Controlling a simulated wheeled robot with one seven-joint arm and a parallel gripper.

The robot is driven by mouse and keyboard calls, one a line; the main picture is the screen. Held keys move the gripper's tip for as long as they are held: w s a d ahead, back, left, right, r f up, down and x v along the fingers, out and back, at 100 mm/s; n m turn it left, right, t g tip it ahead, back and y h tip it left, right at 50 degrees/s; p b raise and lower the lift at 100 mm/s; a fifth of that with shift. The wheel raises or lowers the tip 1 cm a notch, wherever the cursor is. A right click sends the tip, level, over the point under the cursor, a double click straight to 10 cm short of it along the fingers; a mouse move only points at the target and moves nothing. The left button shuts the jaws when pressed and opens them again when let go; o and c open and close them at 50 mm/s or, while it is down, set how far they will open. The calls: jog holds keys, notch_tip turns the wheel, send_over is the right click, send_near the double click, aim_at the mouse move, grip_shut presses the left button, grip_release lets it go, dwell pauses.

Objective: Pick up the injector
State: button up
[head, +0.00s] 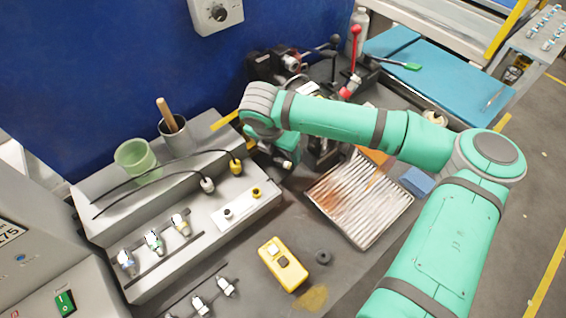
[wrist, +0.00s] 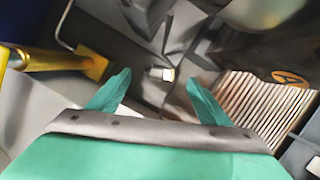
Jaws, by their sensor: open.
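Several small metallic parts that look like injectors, one of them (head: 154,242) with a green band, stand along the front of the grey stepped rack (head: 100,228) at left in the head view. My gripper (wrist: 159,76) is open, its two green fingers apart, over the dark fixture behind the rack. A small bright-ended piece (wrist: 166,74) shows between and beyond the fingertips; I cannot tell whether it is an injector. Nothing is seen gripped. In the head view my arm hides part of the fixture, and the fingertips are not clear.
A ribbed metal tray (head: 362,200) lies right of the fixture. A yellow box (head: 283,264) and a black ring (head: 323,257) lie on the bench. A green cup (head: 137,160) stands on the rack. A red-knobbed lever (head: 355,45) stands behind my arm.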

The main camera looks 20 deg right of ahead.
aim_at(282, 161)
jog(key=x, duration=0.4)
jog(key=shift+s+a+f, duration=0.1)
jog(key=shift+s+f, duration=0.1)
jog(key=shift+s, duration=0.05)
jog(key=shift+w+f, duration=0.2)
jog(key=shift+f, duration=0.25)
